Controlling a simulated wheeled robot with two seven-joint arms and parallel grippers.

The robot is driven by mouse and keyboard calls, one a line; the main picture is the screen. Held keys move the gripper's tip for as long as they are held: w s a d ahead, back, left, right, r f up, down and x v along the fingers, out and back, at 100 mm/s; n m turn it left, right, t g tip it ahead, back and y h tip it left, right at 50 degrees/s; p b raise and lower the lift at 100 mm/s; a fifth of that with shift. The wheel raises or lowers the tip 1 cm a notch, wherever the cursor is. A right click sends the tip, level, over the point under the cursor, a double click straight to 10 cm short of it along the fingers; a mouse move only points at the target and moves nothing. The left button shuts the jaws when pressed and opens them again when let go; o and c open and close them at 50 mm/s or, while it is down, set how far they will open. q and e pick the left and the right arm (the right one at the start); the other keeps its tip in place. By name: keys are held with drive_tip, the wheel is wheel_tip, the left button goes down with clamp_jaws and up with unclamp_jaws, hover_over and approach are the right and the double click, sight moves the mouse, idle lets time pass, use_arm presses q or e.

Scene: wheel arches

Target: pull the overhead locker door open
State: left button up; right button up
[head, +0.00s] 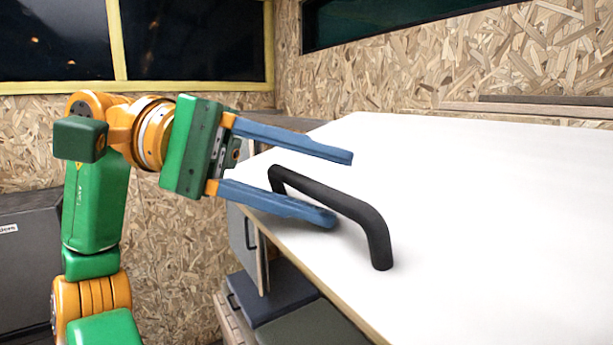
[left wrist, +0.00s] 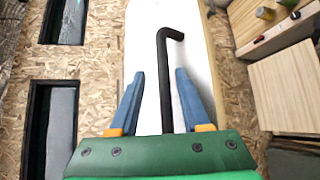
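The locker door looks to be the large white panel (head: 480,190), which fills the right of the head view. It also shows as a white strip in the left wrist view (left wrist: 198,45). A black bar handle (head: 350,206) stands out from its face near the left edge. My left gripper (head: 343,188) comes in from the left, its two blue fingers apart. In the left wrist view the handle (left wrist: 165,85) runs between the open fingers, with a gap on each side. Its contact with the fingers cannot be confirmed. My right gripper is not in view.
Dark windows (head: 190,38) are in the chipboard wall at the back. A dark grey cabinet (head: 28,260) stands at the left. Below the panel edge are a small open door and dark cushions (head: 270,293). The left wrist view shows a wooden counter (left wrist: 285,90) at right.

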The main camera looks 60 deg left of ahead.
use_arm(q)
drive_tip(key=v, duration=0.7)
drive_tip(key=shift+s, duration=0.1)
